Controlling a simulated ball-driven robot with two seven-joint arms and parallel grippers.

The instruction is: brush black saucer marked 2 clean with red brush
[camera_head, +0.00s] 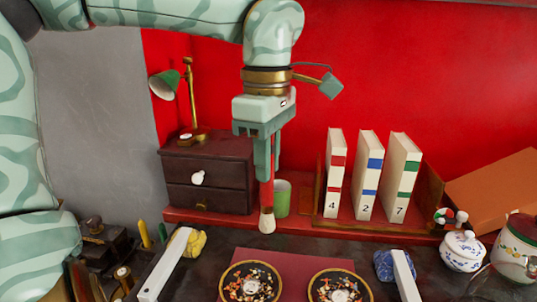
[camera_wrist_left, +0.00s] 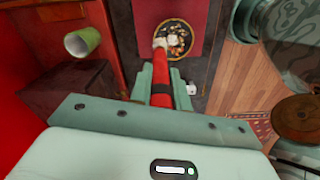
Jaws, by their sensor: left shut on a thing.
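My left gripper (camera_head: 264,150) points down and is shut on the red brush (camera_head: 266,193). The brush hangs upright, pale bristles down, above the dark table and apart from the saucers in the head view. Two black saucers with gold rims, a left one (camera_head: 223,288) and a right one (camera_head: 309,292), lie on a dark red mat. Both are strewn with pale and brown bits. I cannot read a number on either saucer. In the left wrist view the red brush (camera_wrist_left: 166,88) points toward one saucer (camera_wrist_left: 187,42) and overlaps its edge. My right gripper is not in view.
A green cup (camera_head: 282,198) stands just behind the brush. Books marked 4, 2 and 7 (camera_head: 367,175) stand behind on a red shelf. A drawer chest (camera_head: 207,180) with a lamp is at left. White bars (camera_head: 165,264) flank the mat; a lidded pot (camera_head: 462,251) is at right.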

